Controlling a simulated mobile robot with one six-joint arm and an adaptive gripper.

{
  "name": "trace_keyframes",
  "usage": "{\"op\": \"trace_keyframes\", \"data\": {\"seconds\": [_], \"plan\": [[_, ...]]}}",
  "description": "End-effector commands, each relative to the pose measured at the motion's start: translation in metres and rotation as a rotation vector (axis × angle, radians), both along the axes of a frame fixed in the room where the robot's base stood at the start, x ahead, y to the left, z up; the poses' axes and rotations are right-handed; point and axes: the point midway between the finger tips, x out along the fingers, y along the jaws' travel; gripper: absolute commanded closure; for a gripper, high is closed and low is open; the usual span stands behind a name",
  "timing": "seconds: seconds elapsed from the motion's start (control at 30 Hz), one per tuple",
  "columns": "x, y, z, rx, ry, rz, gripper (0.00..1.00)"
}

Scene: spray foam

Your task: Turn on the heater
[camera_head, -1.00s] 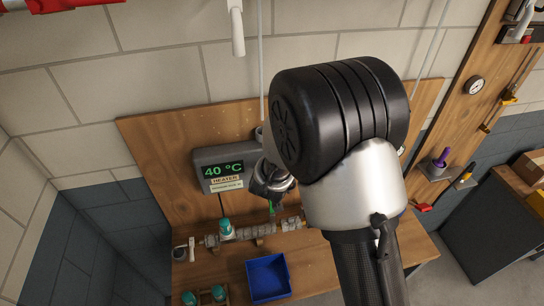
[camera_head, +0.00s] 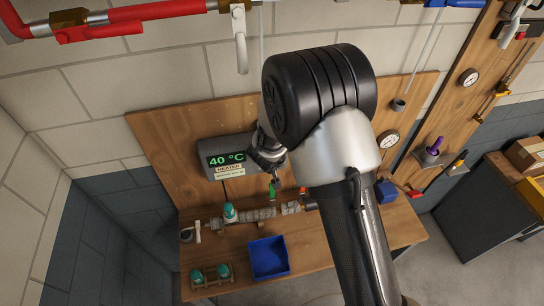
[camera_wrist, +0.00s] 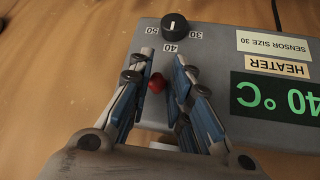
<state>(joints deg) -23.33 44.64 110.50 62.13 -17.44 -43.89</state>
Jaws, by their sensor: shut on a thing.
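The heater (camera_head: 228,145) is a grey box on the wooden backboard. Its green display reads 40 °C, and it carries a HEATER label. A small red button (camera_wrist: 156,84) sits below the dial. My gripper (camera_head: 266,158) is at the heater's right end. In the wrist view my gripper (camera_wrist: 164,66) has its blue-sided fingers either side of the red button, shut on it. Exact finger contact is partly hidden.
A wooden bench (camera_head: 220,284) below holds a pipe assembly (camera_head: 255,215), a blue tray (camera_head: 268,258) and a rack with teal-topped items (camera_head: 211,274). Red pipes (camera_head: 130,14) run along the wall at the top. My arm covers the board's middle.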

Motion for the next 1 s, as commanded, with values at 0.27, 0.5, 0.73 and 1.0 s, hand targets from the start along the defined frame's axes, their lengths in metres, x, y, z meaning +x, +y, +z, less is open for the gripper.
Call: {"op": "trace_keyframes", "data": {"seconds": [0.27, 0.5, 0.73, 1.0], "plan": [[-0.001, -0.004, -0.002, -0.004, 0.002, -0.009, 0.7], [-0.001, -0.002, -0.001, -0.001, 0.001, -0.005, 0.64], [-0.004, -0.001, 0.005, 0.0, -0.001, -0.003, 0.64], [-0.033, 0.001, 0.047, 0.002, -0.003, -0.004, 0.64]]}}
